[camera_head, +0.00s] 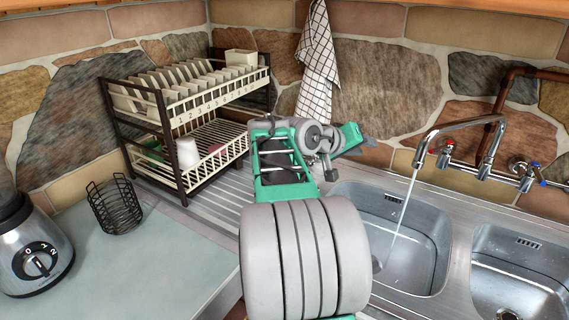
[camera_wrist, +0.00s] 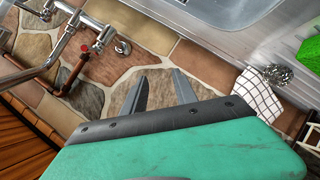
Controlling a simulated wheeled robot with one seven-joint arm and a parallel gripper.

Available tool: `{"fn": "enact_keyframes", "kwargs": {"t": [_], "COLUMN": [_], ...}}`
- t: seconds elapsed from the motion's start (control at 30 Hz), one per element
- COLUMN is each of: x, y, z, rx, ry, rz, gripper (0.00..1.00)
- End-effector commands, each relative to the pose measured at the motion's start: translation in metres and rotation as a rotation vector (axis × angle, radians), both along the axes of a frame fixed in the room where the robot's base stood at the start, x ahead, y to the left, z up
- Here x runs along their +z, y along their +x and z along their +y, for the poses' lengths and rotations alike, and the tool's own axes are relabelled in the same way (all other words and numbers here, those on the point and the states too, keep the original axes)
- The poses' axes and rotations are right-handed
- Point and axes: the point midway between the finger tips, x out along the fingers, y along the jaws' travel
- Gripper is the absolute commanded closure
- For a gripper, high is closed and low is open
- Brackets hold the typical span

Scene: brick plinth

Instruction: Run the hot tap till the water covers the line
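The chrome tap (camera_head: 462,128) is on the wall above the left basin (camera_head: 432,232), and a thin stream of water (camera_head: 403,205) falls from its spout into that basin. The red-marked hot handle (camera_head: 446,153) is left of the spout's base; it also shows in the wrist view (camera_wrist: 85,48). The blue-marked handle (camera_head: 528,168) is at the right. I see no clear fill line, and my arm hides part of the left basin. My gripper (camera_wrist: 159,72) is open and empty, apart from the hot handle, with its two fingers over the stone wall.
A dish rack (camera_head: 190,120) with plates stands at the left, beside a wire basket (camera_head: 115,205) and a blender base (camera_head: 35,255). A checked towel (camera_head: 318,60) hangs on the wall behind my arm. The right basin (camera_head: 520,285) looks empty.

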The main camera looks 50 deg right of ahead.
Motion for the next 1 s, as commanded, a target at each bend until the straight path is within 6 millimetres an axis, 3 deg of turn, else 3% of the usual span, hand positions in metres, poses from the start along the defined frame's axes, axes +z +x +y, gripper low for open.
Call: {"fn": "enact_keyframes", "kwargs": {"t": [0.5,0.8,1.0], "x": [-0.019,-0.031,-0.037], "y": [0.082,0.113,0.121], "z": [0.087,0.145,0.165], "rx": [0.242,0.363,0.401], "ry": [0.183,0.296,0.336], "rz": [-0.11,-0.142,-0.149], "gripper": [0.66,0.66,0.66]}}
